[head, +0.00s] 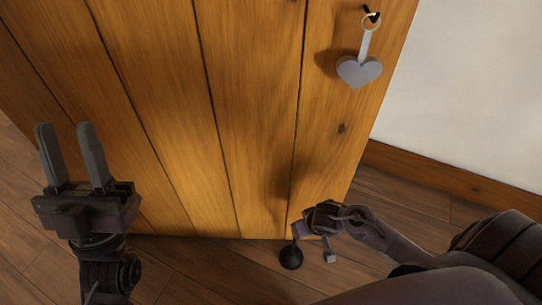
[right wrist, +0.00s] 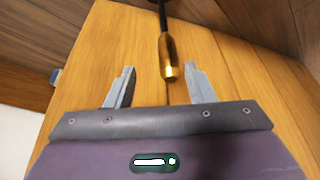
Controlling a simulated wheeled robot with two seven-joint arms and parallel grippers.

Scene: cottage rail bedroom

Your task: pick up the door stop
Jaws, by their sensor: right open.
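The door stop looks like a dark rod with a brass-coloured end (right wrist: 169,62) in the right wrist view. It lies in the gap between the two open fingers of my right gripper (right wrist: 160,72), with no visible contact. In the head view a round black piece (head: 291,258), which appears to be part of it, shows by the door's lower edge. My right gripper (head: 303,229) is just above that piece, its fingers hard to make out. My left gripper (head: 66,155) is open and empty, in front of the door at left.
A wooden plank door (head: 235,110) fills much of the head view. A grey heart (head: 360,71) hangs from a hook on it. A white wall (head: 470,90) with a wooden skirting board (head: 450,178) stands at right. Bare wooden floor (head: 405,196) lies between.

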